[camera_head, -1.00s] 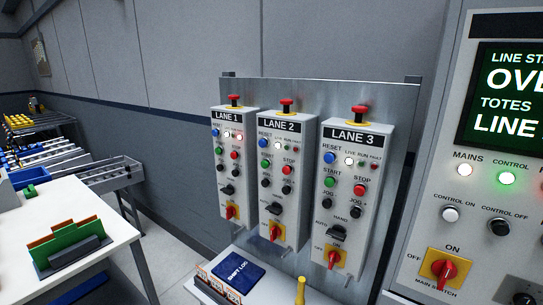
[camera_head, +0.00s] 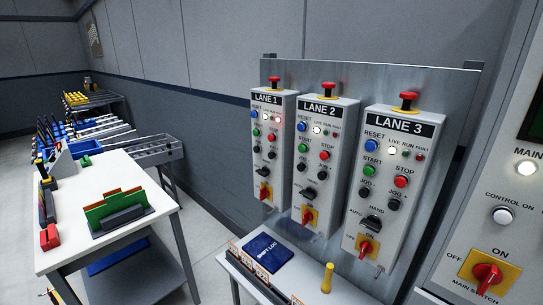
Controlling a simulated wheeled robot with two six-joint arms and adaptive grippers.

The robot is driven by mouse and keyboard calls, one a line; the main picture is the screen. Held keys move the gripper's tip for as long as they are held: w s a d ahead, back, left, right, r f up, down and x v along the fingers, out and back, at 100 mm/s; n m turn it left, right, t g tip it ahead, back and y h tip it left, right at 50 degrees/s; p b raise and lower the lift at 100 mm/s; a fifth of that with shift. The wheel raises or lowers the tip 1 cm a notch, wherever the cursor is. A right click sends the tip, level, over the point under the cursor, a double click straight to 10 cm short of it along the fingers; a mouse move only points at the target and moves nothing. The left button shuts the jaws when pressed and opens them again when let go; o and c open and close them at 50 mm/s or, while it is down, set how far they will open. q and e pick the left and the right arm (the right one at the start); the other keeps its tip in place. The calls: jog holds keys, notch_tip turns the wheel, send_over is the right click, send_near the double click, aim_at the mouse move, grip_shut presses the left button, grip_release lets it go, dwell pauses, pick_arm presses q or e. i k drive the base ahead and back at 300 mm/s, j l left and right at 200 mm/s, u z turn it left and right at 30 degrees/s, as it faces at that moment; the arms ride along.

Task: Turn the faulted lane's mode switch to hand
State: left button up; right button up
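The LANE 1 box (camera_head: 270,150) is the leftmost of three white control boxes on a metal panel. Its lamp row has a bright white lamp (camera_head: 265,116) and a bright pinkish-red lamp (camera_head: 278,118) at the fault end. Its black mode switch (camera_head: 266,172) sits below the jog buttons; its setting is too small to read. The LANE 2 box (camera_head: 322,165) and LANE 3 box (camera_head: 405,185) each show one bright white lamp, with their other lamps dim. Their black mode switches (camera_head: 308,193) and (camera_head: 371,223) show below. Neither gripper is in view.
A small table with a blue shift log (camera_head: 267,250) and a yellow-handled object (camera_head: 327,278) stands below the boxes. A white table (camera_head: 80,215) is at left, with floor between. A larger cabinet (camera_head: 510,215) with a red main switch (camera_head: 487,276) is at right.

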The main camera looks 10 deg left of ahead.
aim_at(264, 172)
jog(key=i+j+u, duration=0.1)
jog(key=j, duration=0.3)
jog(key=i+j, duration=0.1)
jog(key=j, duration=0.3)
jog(key=j+u, duration=0.15)
jog(key=j, duration=0.25)
jog(key=i+j, duration=0.2)
jog(key=j, duration=0.2)
jog(key=i+j+u, duration=0.15)
jog(key=j, duration=0.25)
jog(key=i+j, duration=0.1)
jog(key=j, duration=0.25)
jog(key=u, duration=0.05)
